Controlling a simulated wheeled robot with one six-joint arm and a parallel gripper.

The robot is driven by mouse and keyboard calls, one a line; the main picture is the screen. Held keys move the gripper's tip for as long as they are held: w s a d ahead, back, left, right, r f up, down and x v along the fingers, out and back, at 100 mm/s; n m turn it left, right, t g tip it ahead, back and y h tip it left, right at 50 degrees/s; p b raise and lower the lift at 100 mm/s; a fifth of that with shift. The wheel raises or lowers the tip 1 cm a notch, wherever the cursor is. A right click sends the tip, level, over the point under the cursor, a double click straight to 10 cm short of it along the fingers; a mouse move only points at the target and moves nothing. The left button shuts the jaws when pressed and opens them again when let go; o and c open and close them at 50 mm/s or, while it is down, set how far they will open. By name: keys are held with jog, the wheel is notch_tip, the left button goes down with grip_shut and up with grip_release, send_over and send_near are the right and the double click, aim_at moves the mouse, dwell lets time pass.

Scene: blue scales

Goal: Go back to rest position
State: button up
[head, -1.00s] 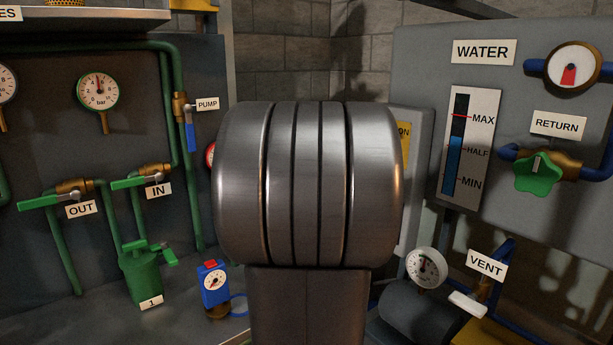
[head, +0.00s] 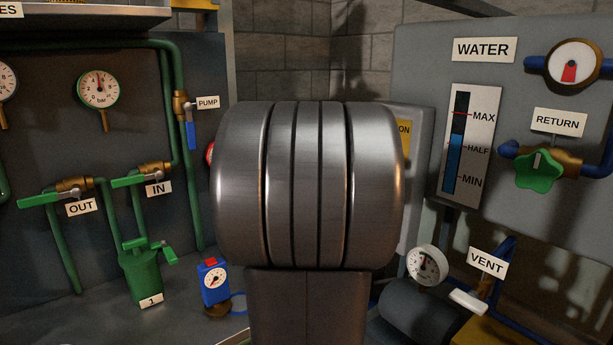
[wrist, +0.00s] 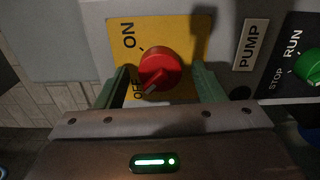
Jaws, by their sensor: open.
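My gripper (wrist: 162,76) shows in the wrist view with its two green fingers apart and nothing held between them. A red rotary knob (wrist: 168,64) on a yellow plate (wrist: 191,36) appears between the fingers in the picture. Its grey pointer is turned to the lower left, toward the OFF label, which is partly covered by the left finger. I cannot tell how far the fingertips are from the knob. In the head view my own arm fills the middle and hides my gripper and the knob; only a strip of the yellow plate (head: 404,140) shows.
A PUMP label (wrist: 251,45) and a green RUN/STOP knob (wrist: 309,66) are right of the yellow plate. The WATER panel (head: 414,62) with a green RETURN valve (head: 538,170) stands right of my arm. Green pipes and valves (head: 140,275) are at left.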

jog(key=shift+r+m+p, duration=0.1)
jog(key=shift+m+p, duration=1.5)
jog(key=shift+m, duration=1.2)
jog(key=shift+s, duration=0.1)
